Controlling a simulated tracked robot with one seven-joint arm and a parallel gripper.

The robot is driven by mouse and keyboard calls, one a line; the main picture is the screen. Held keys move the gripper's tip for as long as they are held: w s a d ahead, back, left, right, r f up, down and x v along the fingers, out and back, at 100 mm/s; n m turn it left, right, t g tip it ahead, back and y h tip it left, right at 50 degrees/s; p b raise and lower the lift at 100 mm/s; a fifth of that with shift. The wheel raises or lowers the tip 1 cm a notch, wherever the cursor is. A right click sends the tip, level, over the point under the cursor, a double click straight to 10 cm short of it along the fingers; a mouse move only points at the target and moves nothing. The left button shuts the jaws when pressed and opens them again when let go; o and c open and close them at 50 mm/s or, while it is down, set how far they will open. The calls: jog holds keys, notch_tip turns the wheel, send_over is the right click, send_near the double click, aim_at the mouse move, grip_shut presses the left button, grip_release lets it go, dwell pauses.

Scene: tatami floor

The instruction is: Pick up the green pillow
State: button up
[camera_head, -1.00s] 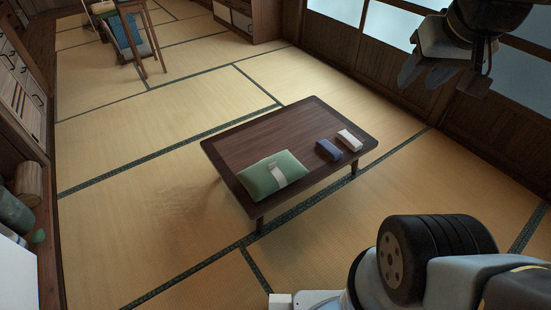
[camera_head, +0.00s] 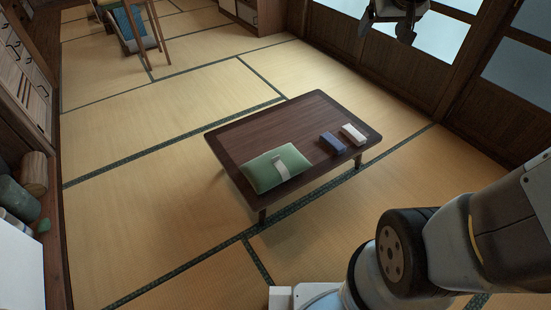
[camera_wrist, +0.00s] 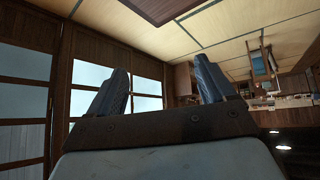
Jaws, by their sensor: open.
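The green pillow (camera_head: 262,173) lies on the near left end of the low dark wooden table (camera_head: 238,139). A pale band (camera_head: 280,168) crosses its right part. In the head view my gripper (camera_head: 392,20) is at the top edge, partly cut off, high up and well apart from the pillow. In the wrist view my gripper (camera_wrist: 160,85) shows two dark fingers spread wide with nothing between them. The pillow is not in the wrist view, where only an edge of the table (camera_wrist: 165,8) shows at the top.
A blue block (camera_head: 332,143) and a white block (camera_head: 353,134) lie on the table, right of the pillow. Tatami floor (camera_head: 140,215) around the table is clear. A wooden cabinet (camera_head: 25,85) stands along the left wall. A wooden chair (camera_head: 140,30) stands at the back.

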jog(key=w+a+f+n+t, duration=0.1)
jog(key=w+f, duration=0.3)
jog(key=w, duration=0.3)
jog(key=w+a+f+t+y, duration=0.1)
jog(key=w+a+f, duration=0.1)
jog(key=w+f, duration=0.35)
jog(key=w+a+f+n+t, duration=0.1)
jog(key=w+f, duration=0.2)
jog(key=w, duration=0.6)
jog(key=w+a+f+n+t+y, duration=0.1)
jog(key=w+a+f, duration=0.1)
jog(key=w+f, duration=0.35)
jog(key=w+a+f+y, duration=0.1)
jog(key=w+a+f, duration=0.1)
jog(key=f, duration=0.6)
jog(key=w+a+f+n+t+y, duration=0.1)
jog(key=w+a+f, duration=0.15)
jog(key=f, duration=0.45)
jog(key=n+t+y, duration=0.2)
jog(key=y, duration=0.4)
send_near(276, 158)
jog(key=x, duration=0.8)
jog(key=shift+w+a, duration=0.2)
jog(key=shift+w, duration=0.15)
